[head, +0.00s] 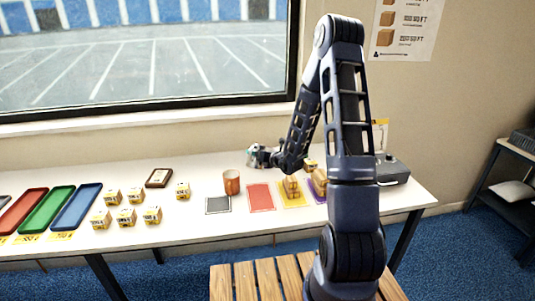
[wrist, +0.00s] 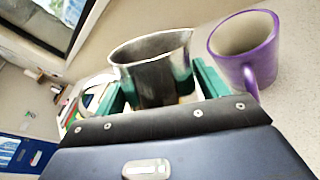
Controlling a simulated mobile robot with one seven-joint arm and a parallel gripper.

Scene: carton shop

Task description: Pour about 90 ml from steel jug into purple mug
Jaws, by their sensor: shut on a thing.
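My gripper (wrist: 158,84) has green fingers shut on the steel jug (wrist: 155,62), one on each side of its body. The jug's spout points right, towards the purple mug (wrist: 247,58) in the wrist view. The mug stands to the right of the jug, apart from it, with its pale inside showing and no liquid visible there. No stream shows at the spout. The jug's contents cannot be seen. In the head view my gripper (head: 262,156) is small above the back of the table, and I cannot make out the purple mug.
An orange-brown mug (head: 231,182) stands left of my gripper on the white table (head: 170,250). Grey (head: 217,205), red (head: 260,197) and yellow mats lie in front. Several small cartons (head: 127,217) and red, green and blue trays (head: 77,206) are further left.

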